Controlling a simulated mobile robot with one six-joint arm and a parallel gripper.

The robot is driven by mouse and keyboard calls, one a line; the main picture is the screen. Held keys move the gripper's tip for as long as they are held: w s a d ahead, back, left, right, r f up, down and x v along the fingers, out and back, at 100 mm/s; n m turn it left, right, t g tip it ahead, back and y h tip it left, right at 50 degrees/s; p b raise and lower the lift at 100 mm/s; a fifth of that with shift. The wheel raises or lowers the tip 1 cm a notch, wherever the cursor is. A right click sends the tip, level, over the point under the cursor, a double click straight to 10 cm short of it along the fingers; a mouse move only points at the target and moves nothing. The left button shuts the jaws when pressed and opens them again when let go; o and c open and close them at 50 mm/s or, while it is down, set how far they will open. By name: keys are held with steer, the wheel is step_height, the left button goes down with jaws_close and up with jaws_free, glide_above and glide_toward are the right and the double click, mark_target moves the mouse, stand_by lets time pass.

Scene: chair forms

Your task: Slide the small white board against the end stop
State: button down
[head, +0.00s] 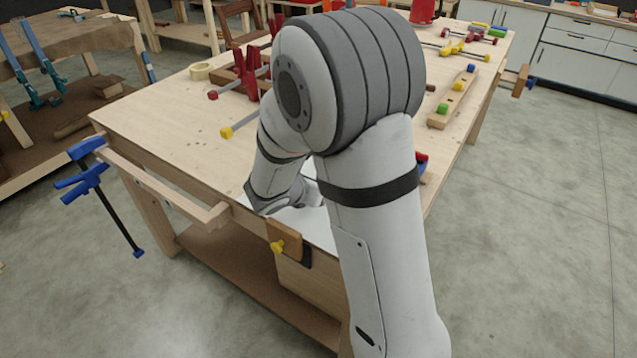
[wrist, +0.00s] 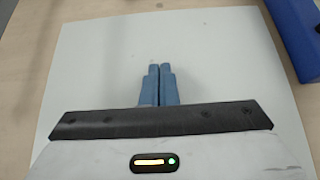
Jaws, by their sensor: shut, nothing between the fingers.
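The small white board (wrist: 85,60) lies flat on the workbench and fills most of the wrist view. In the head view only parts of it (head: 312,225) show near the bench's front edge, behind my arm. My gripper (wrist: 160,70) is over the board with its two blue fingers together and nothing between them. I cannot tell whether the fingertips touch the board. A blue block-like piece (wrist: 298,35) lies along the board's right edge in the wrist view; whether it is the end stop is unclear. In the head view my arm hides the gripper.
The wooden workbench (head: 160,118) carries a tape roll (head: 200,71), red clamps (head: 246,75), a yellow-tipped bar (head: 227,132) and a wooden strip with coloured blocks (head: 457,95). A blue-handled clamp (head: 85,165) hangs at the left front. The bench's left part is clear.

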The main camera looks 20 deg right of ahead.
mark_target(318, 234)
steer(key=shift+a+r+p, duration=0.15)
steer(key=shift+r+p, duration=0.1)
steer(key=shift+p, duration=0.35)
steer(key=s+a, duration=0.4)
steer(key=s+a+b, duration=0.1)
steer(key=s+a, duration=0.3)
steer(key=a, duration=0.1)
steer(key=shift+r, duration=0.15)
